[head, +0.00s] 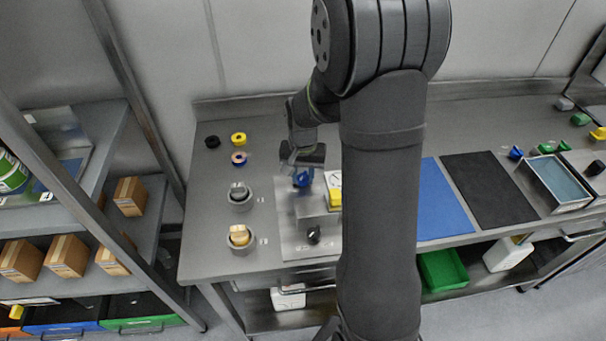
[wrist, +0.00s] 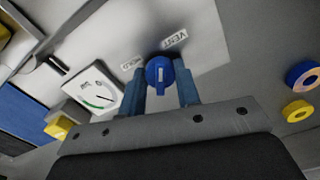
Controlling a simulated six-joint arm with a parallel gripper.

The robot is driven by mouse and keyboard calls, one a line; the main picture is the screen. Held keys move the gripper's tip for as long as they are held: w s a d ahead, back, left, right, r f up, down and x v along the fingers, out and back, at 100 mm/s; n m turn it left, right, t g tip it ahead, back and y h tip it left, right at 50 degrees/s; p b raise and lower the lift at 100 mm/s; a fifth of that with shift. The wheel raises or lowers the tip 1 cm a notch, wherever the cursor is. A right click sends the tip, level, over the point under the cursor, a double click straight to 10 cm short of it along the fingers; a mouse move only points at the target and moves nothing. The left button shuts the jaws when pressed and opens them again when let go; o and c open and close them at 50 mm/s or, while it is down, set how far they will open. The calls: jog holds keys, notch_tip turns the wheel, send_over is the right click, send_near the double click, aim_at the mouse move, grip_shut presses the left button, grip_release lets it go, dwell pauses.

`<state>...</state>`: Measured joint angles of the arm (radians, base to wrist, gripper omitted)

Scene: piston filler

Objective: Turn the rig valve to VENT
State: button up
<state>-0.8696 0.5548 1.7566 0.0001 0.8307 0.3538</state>
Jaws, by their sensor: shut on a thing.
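The rig valve is a blue knob (wrist: 157,68) with a short white mark, set on the pale rig plate (wrist: 206,45). In the wrist view, a VENT label (wrist: 174,39) sits at the knob's upper right, and a second, unreadable label (wrist: 131,62) at its left. The white mark runs nearly up and down in the picture; which label it indicates is unclear. My gripper (wrist: 164,86) is shut on the knob, one blue finger on each side. In the head view, the knob (head: 302,180) shows just below my gripper (head: 304,165).
A dial gauge (wrist: 96,90) and a yellow block (wrist: 58,128) stand beside the valve. A black knob (head: 314,235) is at the plate's front. Rings (head: 239,139) and two round holders (head: 240,198) lie left. A blue mat (head: 444,198) lies right.

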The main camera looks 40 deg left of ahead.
aim_at(303, 178)
jog(key=shift+m, duration=1.5)
jog(key=o, duration=1)
notch_tip(303, 178, up, 18)
jog(key=shift+f, duration=0.25)
notch_tip(303, 178, down, 18)
jog(key=shift+r, duration=0.2)
